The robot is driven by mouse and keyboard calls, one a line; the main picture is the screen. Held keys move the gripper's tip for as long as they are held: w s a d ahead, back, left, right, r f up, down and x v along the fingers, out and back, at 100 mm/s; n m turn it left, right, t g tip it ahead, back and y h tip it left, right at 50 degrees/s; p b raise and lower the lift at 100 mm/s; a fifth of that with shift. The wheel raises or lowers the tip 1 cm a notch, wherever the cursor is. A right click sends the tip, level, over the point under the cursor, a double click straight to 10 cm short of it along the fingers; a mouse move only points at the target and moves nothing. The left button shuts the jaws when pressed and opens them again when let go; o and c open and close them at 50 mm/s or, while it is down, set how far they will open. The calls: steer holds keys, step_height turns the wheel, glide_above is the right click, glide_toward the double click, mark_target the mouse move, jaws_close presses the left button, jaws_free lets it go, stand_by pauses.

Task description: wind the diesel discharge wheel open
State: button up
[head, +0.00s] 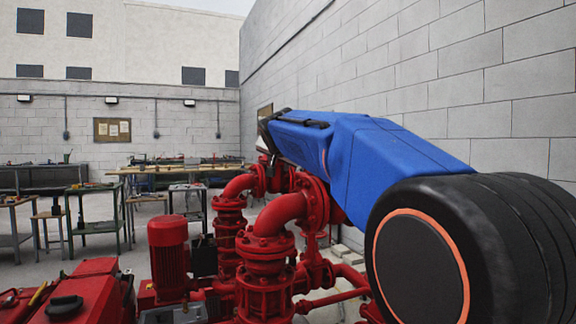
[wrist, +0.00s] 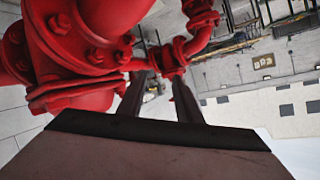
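I cannot make out the diesel discharge wheel in either view; my arm covers part of the pipework in the head view. Red discharge pipework with flanged elbows and valve bodies (head: 265,250) stands in the middle of the head view. In the wrist view a large red bolted flange and valve body (wrist: 85,45) fills the upper left, close to my gripper. My gripper (wrist: 158,82) shows two dark fingers set apart, with no held thing visible between them. A smaller red flanged pipe (wrist: 178,52) shows beyond the fingertips. Whether the fingers touch anything is unclear.
A red motor (head: 169,258) stands left of the pipework, and red machinery (head: 75,295) fills the lower left. A grey block wall (head: 420,75) runs along the right. Workbenches (head: 95,215) stand at the back left, with open floor around them.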

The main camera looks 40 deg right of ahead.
steer(key=shift+s+f, duration=0.1)
steer(key=shift+s, duration=0.05)
steer(key=shift+m, duration=0.3)
